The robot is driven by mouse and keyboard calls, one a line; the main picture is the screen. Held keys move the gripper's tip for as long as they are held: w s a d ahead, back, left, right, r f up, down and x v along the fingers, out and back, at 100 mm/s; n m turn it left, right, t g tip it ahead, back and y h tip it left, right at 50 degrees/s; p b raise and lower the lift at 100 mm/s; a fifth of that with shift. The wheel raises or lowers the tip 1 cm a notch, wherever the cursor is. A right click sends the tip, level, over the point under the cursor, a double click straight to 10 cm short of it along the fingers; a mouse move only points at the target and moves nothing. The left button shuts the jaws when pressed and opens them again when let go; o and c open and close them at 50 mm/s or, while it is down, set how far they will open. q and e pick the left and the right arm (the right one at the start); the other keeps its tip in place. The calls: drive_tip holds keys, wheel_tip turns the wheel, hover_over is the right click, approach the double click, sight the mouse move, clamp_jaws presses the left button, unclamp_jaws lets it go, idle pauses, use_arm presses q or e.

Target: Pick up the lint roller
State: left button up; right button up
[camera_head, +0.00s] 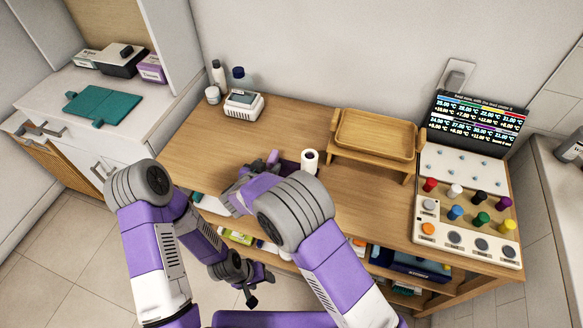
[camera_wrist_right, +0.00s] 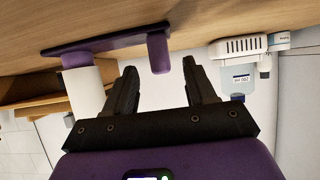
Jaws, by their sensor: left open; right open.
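The lint roller appears to be a white roll (camera_head: 309,161) and a purple post standing on a dark purple flat base on the wooden table, left of centre. In the right wrist view the white roll (camera_wrist_right: 84,92) is at left and the purple post (camera_wrist_right: 159,52) stands between my right gripper's fingertips (camera_wrist_right: 160,72), apart from both. That gripper is open and empty. In the head view my right gripper (camera_head: 246,176) is partly hidden by its own wrist. My left gripper (camera_head: 252,285) is open and empty, low in front of the table.
A wooden tray stand (camera_head: 375,132) stands behind and right of the roller. A white device (camera_head: 243,104) and bottles stand at the back left. A button panel (camera_head: 470,240) is at the right. Lower shelves hold boxes. The table left of the roller is clear.

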sight(270, 161)
drive_tip(key=x, duration=0.2)
drive_tip(key=b+x, duration=0.1)
drive_tip(key=x, duration=0.1)
drive_tip(key=b+x, duration=0.1)
drive_tip(key=shift+w+d+r, duration=0.1)
drive_tip(key=shift+w, duration=0.4)
drive_tip(key=shift+r, duration=0.1)
clamp_jaws()
